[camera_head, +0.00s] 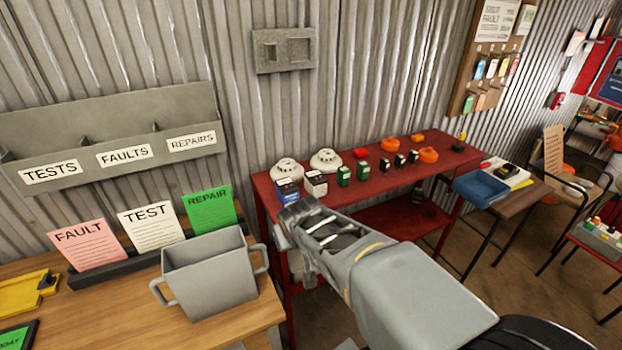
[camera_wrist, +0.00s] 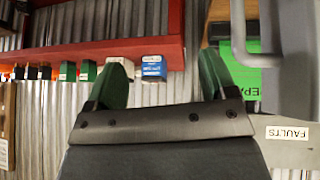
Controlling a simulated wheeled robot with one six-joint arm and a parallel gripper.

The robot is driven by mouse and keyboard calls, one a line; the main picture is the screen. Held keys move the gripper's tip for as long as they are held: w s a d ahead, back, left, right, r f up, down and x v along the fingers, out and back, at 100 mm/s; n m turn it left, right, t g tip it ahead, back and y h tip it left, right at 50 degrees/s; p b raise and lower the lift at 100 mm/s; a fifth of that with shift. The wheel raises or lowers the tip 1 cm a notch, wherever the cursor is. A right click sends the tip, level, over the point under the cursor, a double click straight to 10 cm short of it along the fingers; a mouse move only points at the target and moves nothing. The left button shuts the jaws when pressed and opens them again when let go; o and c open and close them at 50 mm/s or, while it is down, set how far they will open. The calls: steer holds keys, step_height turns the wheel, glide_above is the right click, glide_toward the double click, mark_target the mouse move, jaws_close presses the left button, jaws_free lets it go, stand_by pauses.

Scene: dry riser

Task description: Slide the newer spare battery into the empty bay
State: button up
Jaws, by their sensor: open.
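Small block-shaped items that look like batteries stand in a row on the red bench (camera_head: 400,178): a blue one (camera_head: 287,190), a white one (camera_head: 316,184), green ones (camera_head: 344,176) and black ones (camera_head: 385,165). Their dates are too small to read. The blue one also shows in the wrist view (camera_wrist: 153,67), partly past my gripper fingers. A grey wall box (camera_head: 284,50) has two recesses; I cannot tell whether either is the empty bay. My gripper (camera_head: 298,222) is open and empty, in front of the bench's left end; its fingers also show in the wrist view (camera_wrist: 165,78).
A grey two-handled bin (camera_head: 209,276) stands on the wooden table, close left of my gripper. White detectors (camera_head: 326,160) and orange items (camera_head: 428,154) share the bench. A blue tray (camera_head: 481,188) lies on a side table at right.

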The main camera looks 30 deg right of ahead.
steer(key=shift+o, duration=0.5)
steer(key=w+d+r+t+h+p, duration=0.1)
steer(key=w+d+t, duration=0.3)
steer(key=d, duration=0.8)
steer(key=shift+w+r+m+h, duration=0.15)
steer(key=shift+w+m+h, duration=0.25)
steer(key=shift+w+h, duration=0.1)
steer(key=t+y+p, duration=0.2)
steer(key=t+y, duration=0.1)
steer(key=t, duration=0.1)
glide_toward(321, 184)
steer(key=shift+n, duration=0.4)
steer(key=x, duration=0.6)
steer(key=shift+w, duration=0.35)
steer(key=shift+p+x, duration=0.6)
steer(key=shift+x, duration=2.1)
steer(key=shift+c, duration=0.3)
